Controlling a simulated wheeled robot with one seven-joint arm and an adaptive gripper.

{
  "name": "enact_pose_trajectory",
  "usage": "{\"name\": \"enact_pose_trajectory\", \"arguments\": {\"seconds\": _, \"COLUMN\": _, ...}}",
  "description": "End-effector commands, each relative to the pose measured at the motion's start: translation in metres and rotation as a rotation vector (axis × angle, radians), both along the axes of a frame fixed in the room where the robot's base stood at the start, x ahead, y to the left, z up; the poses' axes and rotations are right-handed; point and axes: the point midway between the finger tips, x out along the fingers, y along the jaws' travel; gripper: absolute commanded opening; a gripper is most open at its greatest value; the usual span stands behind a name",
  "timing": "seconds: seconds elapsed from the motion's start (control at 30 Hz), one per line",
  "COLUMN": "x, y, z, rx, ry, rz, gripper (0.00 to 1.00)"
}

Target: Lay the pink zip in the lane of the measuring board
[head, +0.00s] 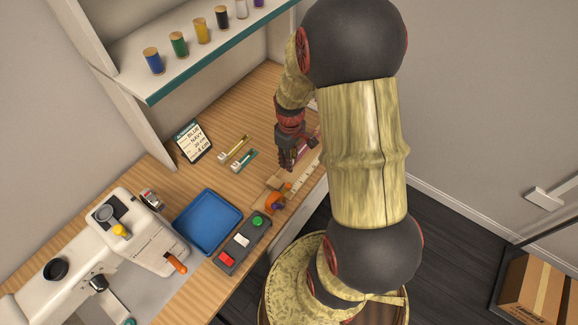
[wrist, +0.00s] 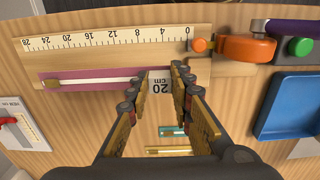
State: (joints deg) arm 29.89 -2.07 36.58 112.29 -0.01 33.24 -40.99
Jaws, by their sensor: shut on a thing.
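The pink zip (wrist: 95,77) has a white line of teeth and a brass-coloured end at the left in the wrist view. A white "20 cm" tag (wrist: 160,80) sits at its right end. My gripper (wrist: 180,68) is shut on that tagged end, its fingers either side of the tag. The measuring board (wrist: 110,41), pale wood with a scale, lies just beyond the zip. The zip runs roughly along the scale, over the board's near side; I cannot tell whether it touches the board. In the head view my gripper (head: 288,163) partly hides the zip (head: 304,150) and the board (head: 306,174).
A teal zip (wrist: 172,131) and a yellow zip (wrist: 168,151) lie on the table nearer me. An orange part (wrist: 248,47) stands at the board's zero end. A blue tray (wrist: 259,128), a button box (head: 243,243), a sewing machine (head: 140,235) and an upright card (head: 192,141) are nearby.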

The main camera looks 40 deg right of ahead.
Motion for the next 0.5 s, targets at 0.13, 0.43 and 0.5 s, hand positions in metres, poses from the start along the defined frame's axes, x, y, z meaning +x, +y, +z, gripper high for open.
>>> {"name": "enact_pose_trajectory", "arguments": {"seconds": 0.13, "x": 0.006, "y": -0.003, "z": -0.008, "rx": 0.000, "ry": 0.000, "rz": 0.000, "gripper": 0.00}}
{"name": "enact_pose_trajectory", "arguments": {"seconds": 0.43, "x": 0.012, "y": -0.007, "z": -0.043, "rx": 0.001, "ry": 0.002, "rz": 0.000, "gripper": 0.00}}
{"name": "enact_pose_trajectory", "arguments": {"seconds": 0.5, "x": 0.013, "y": -0.007, "z": -0.049, "rx": 0.001, "ry": 0.001, "rz": 0.000, "gripper": 0.00}}
